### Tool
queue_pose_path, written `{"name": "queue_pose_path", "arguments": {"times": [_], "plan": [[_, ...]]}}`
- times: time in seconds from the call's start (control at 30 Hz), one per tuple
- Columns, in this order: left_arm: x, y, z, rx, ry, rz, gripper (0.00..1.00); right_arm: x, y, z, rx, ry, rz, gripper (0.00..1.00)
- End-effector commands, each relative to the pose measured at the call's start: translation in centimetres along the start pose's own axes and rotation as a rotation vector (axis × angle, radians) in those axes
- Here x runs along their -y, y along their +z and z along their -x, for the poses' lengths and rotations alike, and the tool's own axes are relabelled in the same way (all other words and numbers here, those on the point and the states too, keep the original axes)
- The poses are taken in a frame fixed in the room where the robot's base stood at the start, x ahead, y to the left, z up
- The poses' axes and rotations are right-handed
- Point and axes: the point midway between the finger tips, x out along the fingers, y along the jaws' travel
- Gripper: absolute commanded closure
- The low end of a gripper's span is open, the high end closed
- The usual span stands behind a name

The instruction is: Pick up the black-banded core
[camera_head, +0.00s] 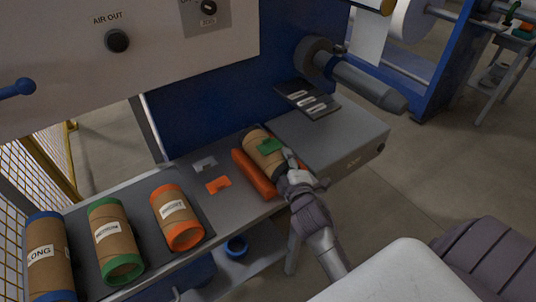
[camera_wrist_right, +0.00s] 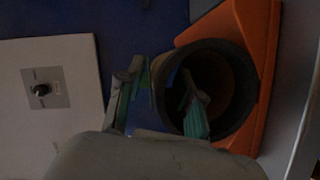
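The black-banded core (camera_head: 261,143) is a brown cardboard tube with a dark band at its end. It lies in an orange cradle (camera_head: 252,174) on the grey bench. My right gripper (camera_head: 279,149) is at the core's near end, a green finger pad overlapping it. In the right wrist view, the core's dark round rim (camera_wrist_right: 246,112) and hollow opening face the camera. The fingers of the right gripper (camera_wrist_right: 168,98) are spread, one over the opening and one left of the rim; whether a finger is inside the tube I cannot tell. My left gripper is not in view.
Cores with orange (camera_head: 177,217), green (camera_head: 115,240) and blue (camera_head: 48,258) bands lie on a dark mat at left. A grey box (camera_head: 325,140) stands right of the cradle, below a roller shaft (camera_head: 360,82). A blue roll (camera_head: 236,246) sits below the bench.

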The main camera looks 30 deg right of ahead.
Motion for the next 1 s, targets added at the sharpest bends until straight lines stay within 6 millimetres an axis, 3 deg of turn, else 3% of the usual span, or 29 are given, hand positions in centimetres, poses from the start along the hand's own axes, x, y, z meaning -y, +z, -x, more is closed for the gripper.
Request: {"name": "queue_pose_path", "arguments": {"times": [0.07, 0.3, 0.8, 1.0], "plan": [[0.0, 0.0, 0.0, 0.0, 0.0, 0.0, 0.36, 0.0, 0.0, 0.0, 0.0, 0.0, 0.0, 0.64], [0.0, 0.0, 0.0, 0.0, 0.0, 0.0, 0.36, 0.0, 0.0, 0.1, 0.0, 0.0, 0.0, 1.0], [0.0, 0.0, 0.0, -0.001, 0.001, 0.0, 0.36, -0.1, -0.1, 0.1, -0.002, 0.001, 0.0, 1.0], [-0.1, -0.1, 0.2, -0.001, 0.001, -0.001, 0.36, -1.3, -0.4, 0.2, -0.003, 0.002, 0.0, 1.0]]}}
